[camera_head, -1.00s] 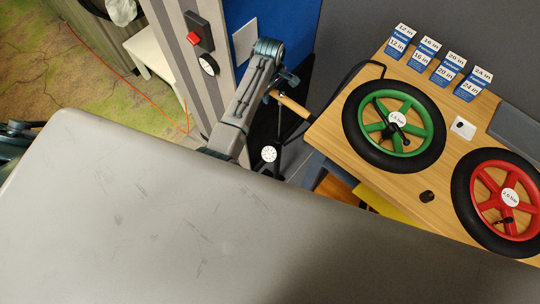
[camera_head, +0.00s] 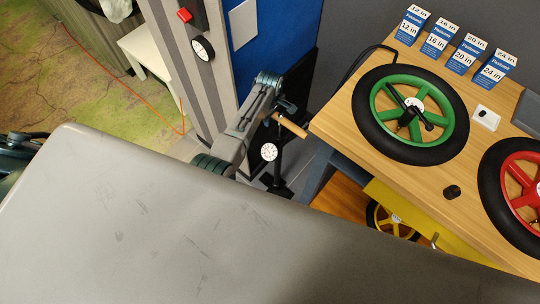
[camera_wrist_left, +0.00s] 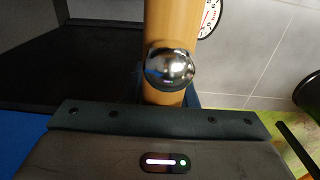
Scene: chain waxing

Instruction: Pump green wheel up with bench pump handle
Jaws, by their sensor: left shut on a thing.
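The green wheel (camera_head: 413,105), with a black tyre and white hub label, lies flat on the wooden table. A black fitting lies across its spokes. The bench pump (camera_head: 278,165) stands upright on the floor left of the table, with a round white gauge (camera_head: 269,152). My left gripper (camera_head: 283,112) is shut on the pump's wooden handle (camera_head: 292,126), a short way above the gauge. In the left wrist view the handle (camera_wrist_left: 172,22) runs up from the gripper body, with a chrome knob (camera_wrist_left: 170,68) on it. My fingertips are hidden there. My right gripper is not in view.
A red wheel (camera_head: 525,190) lies right of the green one. Several blue size cards (camera_head: 455,45) stand at the table's back. A black hose (camera_head: 362,62) bends over the table's left edge. A yellow wheel (camera_head: 395,222) sits below. A striped post (camera_head: 198,85) stands left of my arm.

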